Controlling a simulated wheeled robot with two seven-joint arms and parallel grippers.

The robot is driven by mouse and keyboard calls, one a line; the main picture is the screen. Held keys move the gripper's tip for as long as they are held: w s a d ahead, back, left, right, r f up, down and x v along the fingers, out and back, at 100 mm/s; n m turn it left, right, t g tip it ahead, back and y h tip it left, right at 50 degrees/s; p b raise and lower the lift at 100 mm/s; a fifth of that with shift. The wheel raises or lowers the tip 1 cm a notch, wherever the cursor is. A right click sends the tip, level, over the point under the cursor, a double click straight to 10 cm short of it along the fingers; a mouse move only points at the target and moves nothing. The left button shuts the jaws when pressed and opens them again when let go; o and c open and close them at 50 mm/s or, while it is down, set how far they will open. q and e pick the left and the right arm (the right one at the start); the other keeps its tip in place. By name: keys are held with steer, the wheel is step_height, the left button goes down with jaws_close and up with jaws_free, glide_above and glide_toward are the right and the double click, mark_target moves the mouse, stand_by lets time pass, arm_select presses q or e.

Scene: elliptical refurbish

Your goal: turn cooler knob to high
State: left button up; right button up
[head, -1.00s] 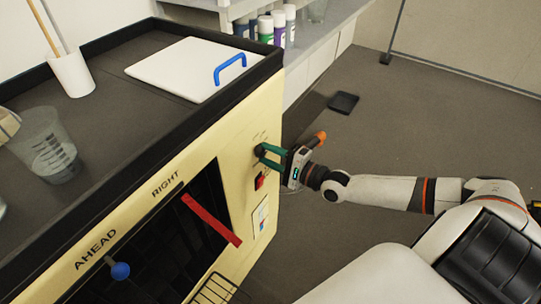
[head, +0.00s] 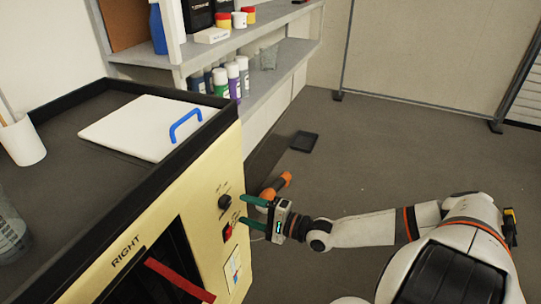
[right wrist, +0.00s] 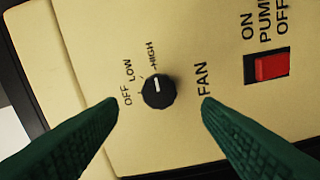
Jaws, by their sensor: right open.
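The black cooler fan knob (head: 225,201) is on the cream front panel (right wrist: 60,70). In the right wrist view the knob (right wrist: 158,92) shows a white pointer mark directed up at the word HIGH, past OFF and LOW. My right gripper (head: 243,211) is open and empty. Its green fingers are off the knob, a little to its right in the head view. In the right wrist view the knob is visible in the gap between the fingertips. My left gripper is not in view.
A red pump switch (right wrist: 271,66) is beside the knob on the panel. A white lid with a blue handle (head: 185,126) lies on top. Shelves with bottles (head: 233,80) stand behind.

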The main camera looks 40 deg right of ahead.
steer(key=p+v, duration=0.1)
steer(key=v, duration=0.6)
steer(key=shift+s, duration=0.3)
steer(key=shift+d, duration=0.1)
steer(key=s+d+f+n+g+h+p, duration=0.1)
steer(key=s+f+n+g+h, duration=0.15)
steer(key=f, duration=0.65)
steer(key=s+d+f+n+g+h, duration=0.2)
steer(key=s+f+n, duration=0.15)
steer(key=f, duration=0.65)
steer(key=s+d+f+n+g+h+p, duration=0.1)
steer(key=s+f+n+g+h, duration=0.15)
steer(key=f, duration=0.65)
steer(key=s+a+f+n+g, duration=0.4)
steer(key=s+a+f, duration=0.4)
steer(key=s, duration=0.3)
steer(key=s+a+f+n+g+p, duration=0.1)
steer(key=s+a+f+n+g, duration=0.3)
steer(key=s+a+f, duration=0.5)
steer(key=s+a+n, duration=0.1)
steer(key=s+n, duration=0.1)
steer(key=s, duration=0.1)
steer(key=shift+s+f+g, duration=0.25)
steer(key=shift+s+g, duration=0.05)
